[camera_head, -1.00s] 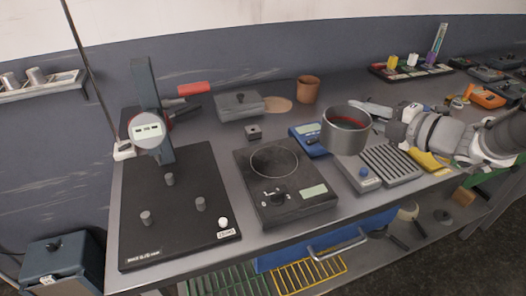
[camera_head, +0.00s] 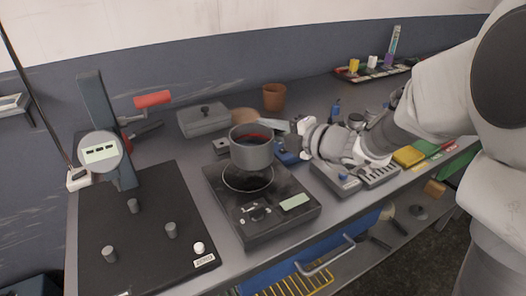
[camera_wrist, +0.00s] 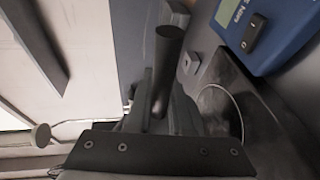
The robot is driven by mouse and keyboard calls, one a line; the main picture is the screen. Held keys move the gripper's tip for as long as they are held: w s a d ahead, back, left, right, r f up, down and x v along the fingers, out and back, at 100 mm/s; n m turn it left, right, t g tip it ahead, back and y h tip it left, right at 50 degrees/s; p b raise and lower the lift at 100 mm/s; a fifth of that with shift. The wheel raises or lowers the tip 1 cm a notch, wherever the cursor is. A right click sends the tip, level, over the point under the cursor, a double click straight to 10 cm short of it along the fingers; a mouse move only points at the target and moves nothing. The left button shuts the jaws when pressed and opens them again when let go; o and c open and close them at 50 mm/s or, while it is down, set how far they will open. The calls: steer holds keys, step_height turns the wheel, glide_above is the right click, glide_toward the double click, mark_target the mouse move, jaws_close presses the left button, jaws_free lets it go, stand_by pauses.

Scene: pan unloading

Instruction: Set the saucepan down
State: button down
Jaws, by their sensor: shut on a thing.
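The grey saucepan (camera_head: 251,155), with something red inside, is upright over the rear part of the black hot plate (camera_head: 240,228). The front of the plate's round ring (camera_head: 247,189) shows below the pan, which appears to hang a little above it; the exact gap is hard to tell. My gripper (camera_head: 292,144) is at the pan's right side, shut on its handle. In the wrist view, a dark bar (camera_wrist: 163,75) lies between the fingers and the ring (camera_wrist: 222,108) shows beyond; the pan's body cannot be made out there.
A black board with small posts (camera_head: 150,250) and a gauge stand (camera_head: 105,130) are at left. A lidded grey box (camera_head: 205,121) and a brown pot (camera_head: 274,97) stand behind. A blue device (camera_head: 287,155) and a grey ribbed unit (camera_head: 342,181) are at right.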

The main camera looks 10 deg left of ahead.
steer(key=shift+a+f, duration=0.35)
steer(key=shift+a, duration=0.2)
steer(key=shift+f+b, duration=1)
steer(key=shift+f, duration=0.9)
steer(key=shift+f, duration=0.15)
steer(key=c, duration=0.8)
jaws_free()
